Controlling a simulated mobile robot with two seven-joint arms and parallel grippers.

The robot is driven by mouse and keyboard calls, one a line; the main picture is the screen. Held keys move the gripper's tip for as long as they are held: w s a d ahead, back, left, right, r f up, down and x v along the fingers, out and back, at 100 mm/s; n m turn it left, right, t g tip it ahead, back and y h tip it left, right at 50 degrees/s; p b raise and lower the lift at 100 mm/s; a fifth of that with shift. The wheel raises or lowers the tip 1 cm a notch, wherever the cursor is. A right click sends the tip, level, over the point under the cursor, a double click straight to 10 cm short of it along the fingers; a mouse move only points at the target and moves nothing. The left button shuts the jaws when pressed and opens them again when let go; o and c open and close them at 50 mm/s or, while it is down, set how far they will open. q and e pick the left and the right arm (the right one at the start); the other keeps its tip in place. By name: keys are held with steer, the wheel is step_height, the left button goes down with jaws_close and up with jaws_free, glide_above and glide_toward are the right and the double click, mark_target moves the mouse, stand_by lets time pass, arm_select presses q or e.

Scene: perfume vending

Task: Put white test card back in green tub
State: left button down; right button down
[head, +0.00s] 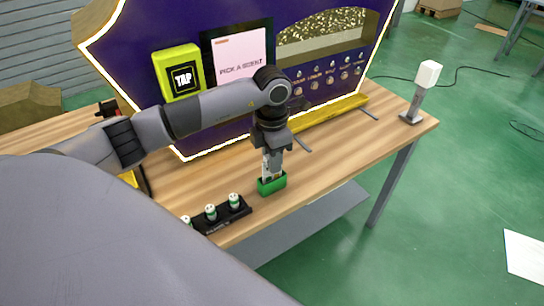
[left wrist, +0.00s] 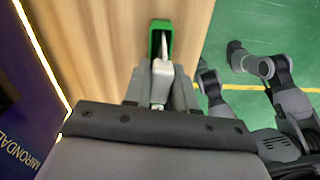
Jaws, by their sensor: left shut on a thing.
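The green tub (head: 272,186) stands on the wooden table near its front edge, and it also shows in the left wrist view (left wrist: 154,42). My left gripper (head: 272,164) points down just above the tub. It is shut on the white test card (left wrist: 162,72), a narrow pale strip between the fingers. The card's far end reaches to the tub's opening and looks to be inside its rim. How deep it sits, and whether it touches the bottom, I cannot tell. My right gripper cannot be made out in either view.
A black holder (head: 235,213) with several white-and-green capped items stands left of the tub. The purple vending machine (head: 140,55) with a yellow TAP box (head: 178,72) rises behind. A white-topped stand (head: 428,75) is at the table's right end. Bare table lies right of the tub.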

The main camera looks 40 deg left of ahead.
arm_select(q)
steer(key=shift+f+b, duration=0.3)
steer(key=shift+f, duration=0.25)
steer(key=shift+c, duration=1)
jaws_free()
steer(key=shift+r, duration=0.1)
steer(key=shift+r+p, duration=0.65)
steer(key=shift+r, duration=0.15)
steer(key=shift+r, duration=0.15)
